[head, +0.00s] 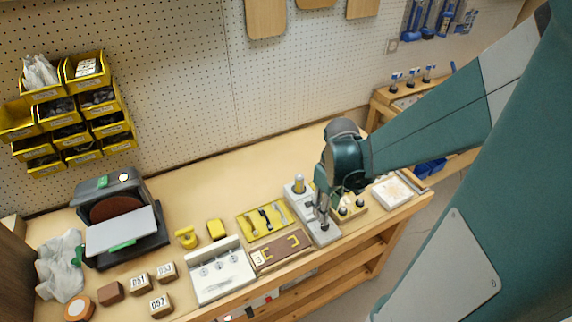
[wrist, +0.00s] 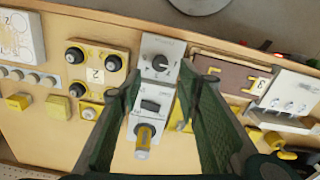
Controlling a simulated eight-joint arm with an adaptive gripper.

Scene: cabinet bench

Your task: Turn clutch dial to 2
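A grey panel (wrist: 171,84) lies on the bench and carries a black round dial (wrist: 159,65), a dark switch (wrist: 150,106) and an upright yellow-topped cylinder (wrist: 143,140). The dial appears to be the clutch dial; its markings are too small to read. My gripper (wrist: 160,77) is open, with its two green fingers apart on either side of the panel in the wrist view and nothing between the tips. In the head view, my gripper (head: 322,212) is above the panel (head: 327,237) and hides most of the dial. I cannot tell whether it touches the dial.
A yellow board with several black knobs (wrist: 97,68) stands beside the panel. A brown board with yellow handles (head: 280,251), a white box with dials (head: 222,275) and a yellow tool tray (head: 264,219) are on the other side. The bench behind the panel is clear.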

